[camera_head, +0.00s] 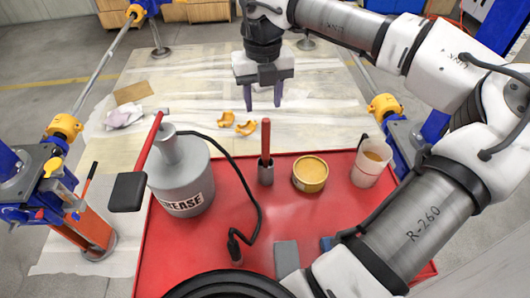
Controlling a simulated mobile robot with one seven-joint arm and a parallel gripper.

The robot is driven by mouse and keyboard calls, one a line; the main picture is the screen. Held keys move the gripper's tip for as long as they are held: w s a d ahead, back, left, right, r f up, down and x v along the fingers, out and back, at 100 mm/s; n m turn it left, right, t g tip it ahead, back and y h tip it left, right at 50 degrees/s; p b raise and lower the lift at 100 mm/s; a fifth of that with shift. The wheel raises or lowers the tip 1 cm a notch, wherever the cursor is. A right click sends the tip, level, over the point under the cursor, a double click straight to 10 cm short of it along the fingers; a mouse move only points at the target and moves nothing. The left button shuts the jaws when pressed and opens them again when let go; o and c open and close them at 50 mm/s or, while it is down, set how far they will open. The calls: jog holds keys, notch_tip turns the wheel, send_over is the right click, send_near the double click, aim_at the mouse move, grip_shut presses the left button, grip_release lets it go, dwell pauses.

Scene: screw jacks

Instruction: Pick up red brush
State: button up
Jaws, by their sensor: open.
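What looks like the red brush (265,138) stands upright on the red tray (285,220), its red handle up and its lower end in a small grey holder (265,175). Its bristles are not visible. My gripper (264,102) is open and empty, with its two dark purple fingers pointing down. In the picture the fingers are just above the top of the handle, with a small gap and no contact. How far apart they are in depth is hard to tell.
A grey grease can (181,190) with a red lever and black hose stands left of the brush. A yellow-topped tin (310,174) and a whitish cup (371,163) stand to the right. A grey block (287,258) lies in front. Orange pieces (246,127) lie on the sheet behind.

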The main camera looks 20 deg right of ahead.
aim_at(263, 121)
notch_tip(263, 121, down, 5)
jog(key=shift+w+b, duration=0.1)
jog(key=shift+b, duration=0.85)
jog(key=f, duration=0.1)
jog(key=f+b, duration=0.1)
jog(key=f, duration=0.1)
jog(key=f+b, duration=0.1)
jog(key=f, duration=0.1)
jog(key=shift+d+f, duration=0.1)
jog(key=shift+d, duration=0.25)
grip_shut()
